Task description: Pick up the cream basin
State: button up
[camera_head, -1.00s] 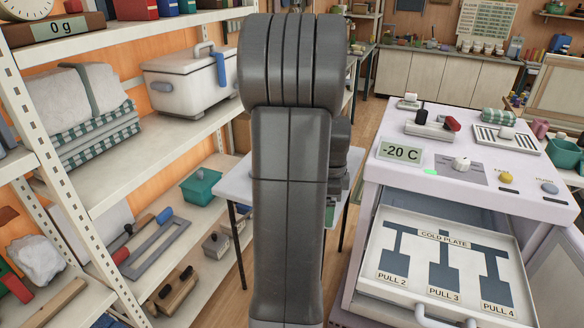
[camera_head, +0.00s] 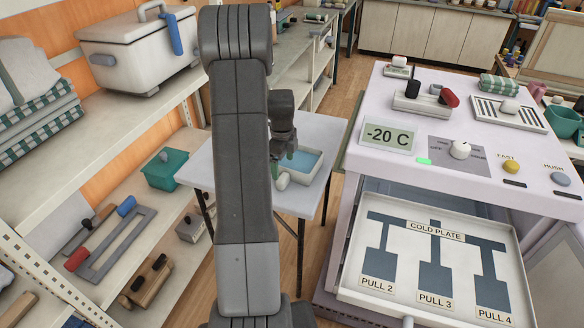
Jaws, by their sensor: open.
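The cream basin (camera_head: 298,184) sits on a small pale table (camera_head: 311,203) behind my arm, with a blue surface inside it. My arm hides its left part. My gripper (camera_head: 277,172) points down at the basin's left side, partly behind my own arm. It is open. The view is too small to tell whether a finger touches the basin rim.
A shelf unit (camera_head: 95,140) on the left holds a white cooler box (camera_head: 135,55), a green tub (camera_head: 165,170) and tools. On the right stands a white cold-plate bench (camera_head: 400,150) with its drawer (camera_head: 430,275) pulled open. Wooden floor shows between.

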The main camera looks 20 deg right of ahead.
aim_at(283, 176)
jog(key=shift+s+f+p, duration=0.1)
jog(key=shift+f+p, duration=0.3)
jog(key=shift+f, duration=2.75)
jog(key=c, duration=1.3)
jog(key=shift+o, duration=0.2)
notch_tip(283, 176, up, 10)
jog(key=shift+r+b, duration=0.1)
jog(key=shift+b, duration=0.25)
